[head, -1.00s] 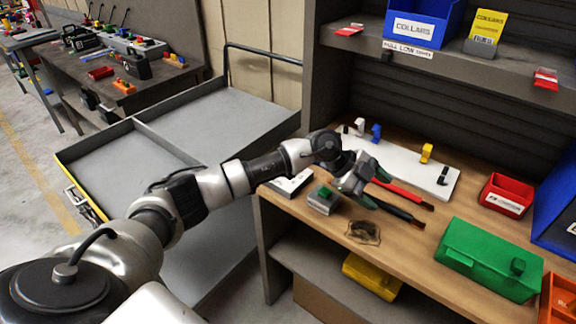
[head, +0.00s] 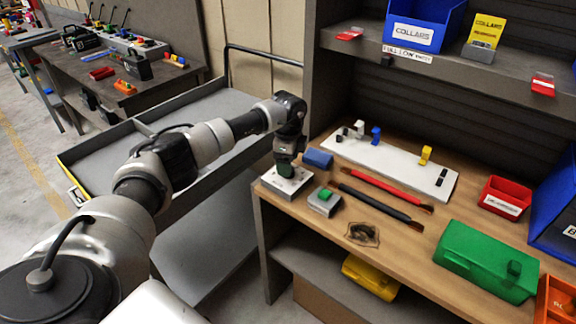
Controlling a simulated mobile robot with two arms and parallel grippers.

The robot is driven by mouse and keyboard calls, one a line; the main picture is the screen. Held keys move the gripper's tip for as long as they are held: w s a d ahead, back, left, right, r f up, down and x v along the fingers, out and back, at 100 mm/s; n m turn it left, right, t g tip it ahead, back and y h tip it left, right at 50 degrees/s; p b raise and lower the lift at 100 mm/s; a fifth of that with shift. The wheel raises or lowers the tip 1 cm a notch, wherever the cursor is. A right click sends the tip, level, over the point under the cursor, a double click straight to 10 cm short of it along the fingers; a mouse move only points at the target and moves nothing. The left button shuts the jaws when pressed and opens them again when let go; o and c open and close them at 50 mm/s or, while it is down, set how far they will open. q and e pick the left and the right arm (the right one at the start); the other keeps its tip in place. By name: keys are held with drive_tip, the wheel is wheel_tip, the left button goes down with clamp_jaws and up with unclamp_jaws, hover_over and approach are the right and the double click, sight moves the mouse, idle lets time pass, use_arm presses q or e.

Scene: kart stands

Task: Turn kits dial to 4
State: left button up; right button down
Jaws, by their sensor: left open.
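A small pale box with a light top plate (head: 291,184) sits at the front left corner of the wooden bench; it may be the kits dial's box. My left gripper (head: 285,171) points down over its top. The fingers hide the middle of the plate, so I cannot see a dial, its pointer or its number. I cannot tell whether the fingertips touch anything. The left jaws are open. My right gripper is not in view.
A grey box with a green button (head: 325,200) stands just right of the plate, with a blue block (head: 318,158) behind. Red (head: 380,184) and black (head: 380,206) tools, a white board (head: 390,162) and a green case (head: 487,258) lie further right. A grey cart (head: 100,162) stands left.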

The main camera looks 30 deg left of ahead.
use_arm(q)
drive_tip(key=shift+f, duration=1.3)
drive_tip(key=c, duration=0.9)
